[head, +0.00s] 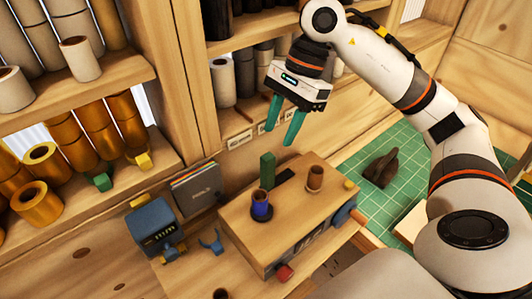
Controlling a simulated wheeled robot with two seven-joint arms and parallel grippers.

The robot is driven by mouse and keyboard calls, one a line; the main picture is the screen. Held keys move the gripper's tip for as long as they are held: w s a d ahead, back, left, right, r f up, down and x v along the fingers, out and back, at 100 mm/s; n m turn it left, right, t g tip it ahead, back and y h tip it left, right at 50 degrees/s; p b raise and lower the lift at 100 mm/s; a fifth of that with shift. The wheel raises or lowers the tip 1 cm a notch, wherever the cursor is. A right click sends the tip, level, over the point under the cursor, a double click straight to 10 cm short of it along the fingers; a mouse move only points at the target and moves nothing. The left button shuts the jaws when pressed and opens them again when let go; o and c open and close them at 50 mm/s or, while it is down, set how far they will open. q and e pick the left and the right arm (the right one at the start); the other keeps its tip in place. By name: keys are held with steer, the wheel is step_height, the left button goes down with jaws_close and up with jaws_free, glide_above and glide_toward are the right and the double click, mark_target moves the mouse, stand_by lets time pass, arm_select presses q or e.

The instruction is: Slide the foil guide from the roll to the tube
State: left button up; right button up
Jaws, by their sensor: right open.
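A blue foil roll (261,208) stands upright on a dark round base near the left end of the wooden box top. A brown tube (315,177) stands upright on the same top, further right. A green upright block (267,169), which looks like the foil guide, stands just behind the blue roll. A dark slot (285,179) lies in the top between the block and the tube. My right gripper (280,137) is open and empty, with its green fingers pointing down, above and behind the block and apart from it. My left gripper is not in view.
The wooden box (246,238) has a red knob (284,272) at its front. A blue device (155,229) and a dark binder (195,189) stand left of it. Shelves of rolls rise behind. A green cutting mat (400,150) with a brown object (381,168) lies right.

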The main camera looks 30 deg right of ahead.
mark_target(269, 156)
steer(key=p+x, duration=0.2)
steer(key=x, duration=0.6)
steer(key=shift+w, duration=0.2)
steer(key=shift+a+f+p, duration=0.1)
steer(key=shift+f+p, duration=0.1)
steer(key=shift+p, duration=0.1)
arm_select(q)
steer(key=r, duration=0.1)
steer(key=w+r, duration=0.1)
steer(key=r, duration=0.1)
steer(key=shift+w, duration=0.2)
arm_select(e)
jaws_close()
